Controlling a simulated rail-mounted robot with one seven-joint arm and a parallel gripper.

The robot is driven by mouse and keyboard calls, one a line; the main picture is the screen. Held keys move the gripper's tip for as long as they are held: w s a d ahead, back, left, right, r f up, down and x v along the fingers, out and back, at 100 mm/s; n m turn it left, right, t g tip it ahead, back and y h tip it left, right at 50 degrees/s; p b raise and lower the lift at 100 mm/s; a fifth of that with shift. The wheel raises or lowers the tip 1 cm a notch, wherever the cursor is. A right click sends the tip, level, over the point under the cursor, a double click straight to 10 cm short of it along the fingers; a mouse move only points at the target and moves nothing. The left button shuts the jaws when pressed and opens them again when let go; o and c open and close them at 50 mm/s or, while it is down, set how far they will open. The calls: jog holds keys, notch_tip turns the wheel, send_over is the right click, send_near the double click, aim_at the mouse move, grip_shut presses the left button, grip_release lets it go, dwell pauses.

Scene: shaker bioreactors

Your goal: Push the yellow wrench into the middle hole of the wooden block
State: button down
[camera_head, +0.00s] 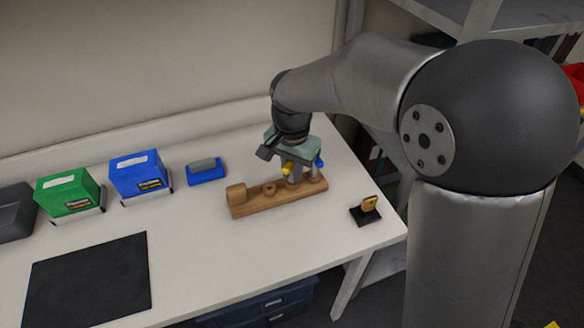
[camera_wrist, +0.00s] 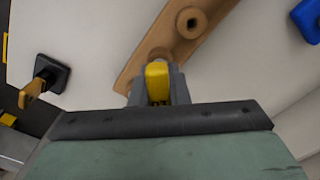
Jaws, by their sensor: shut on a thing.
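The long brown wooden block (camera_head: 250,208) lies on the white table, and part of it shows in the wrist view (camera_wrist: 201,40). One round hole with a raised rim (camera_wrist: 190,22) is empty. My gripper (camera_head: 292,179) points down over the middle-right part of the block. In the wrist view my gripper (camera_wrist: 156,92) is shut on the yellow wrench (camera_wrist: 157,80), with one finger on each side. A rim in the block shows just past the wrench, partly covered by it. The wrench's lower end is hidden, so how deep it sits cannot be told.
A blue-topped piece (camera_head: 319,162) shows by the block's right end. A black stand with a yellow-brown piece (camera_head: 367,212) is to the right. Blue (camera_head: 140,175) and green (camera_head: 69,192) boxes, a small blue item (camera_head: 206,173) and a black mat (camera_head: 90,280) lie left.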

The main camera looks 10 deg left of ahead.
jog(key=shift+f, duration=0.1)
jog(key=c, duration=1.3)
grip_release()
